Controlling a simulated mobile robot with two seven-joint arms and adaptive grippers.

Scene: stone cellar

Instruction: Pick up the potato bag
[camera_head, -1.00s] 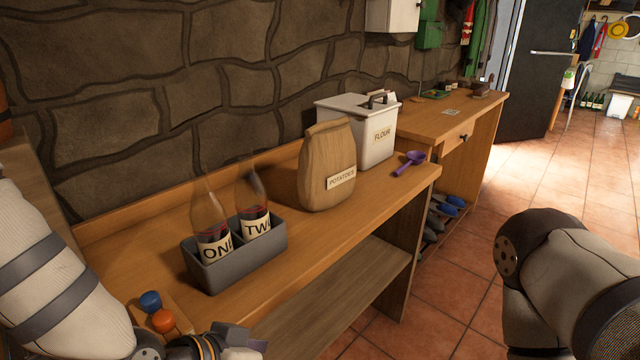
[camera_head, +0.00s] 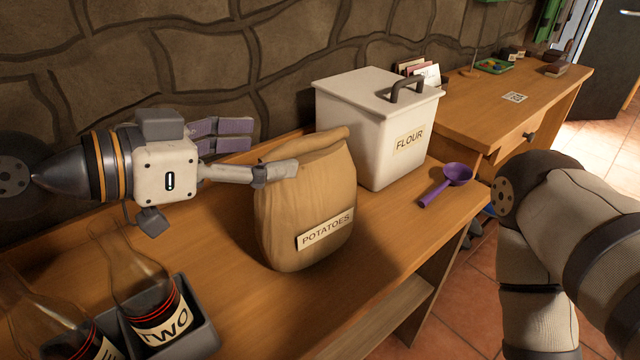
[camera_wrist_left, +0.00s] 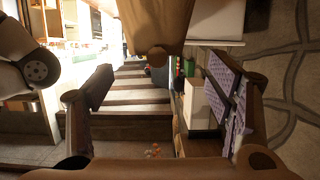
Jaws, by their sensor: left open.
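The potato bag (camera_head: 302,215) is a tan sack with a folded top and a "POTATOES" label. It stands upright on the wooden counter (camera_head: 400,233). My left gripper (camera_head: 272,157) comes in from the left at the height of the bag's upper part. In the left wrist view the bag (camera_wrist_left: 155,22) shows at the top, between the spread fingers. My right gripper is out of view; only my right arm shows.
A white flour bin (camera_head: 365,130) stands close behind and right of the bag. A purple scoop (camera_head: 446,185) lies right of the bin. A grey caddy (camera_head: 195,325) with bottles sits at the front left, below my left arm. The counter in front of the bag is clear.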

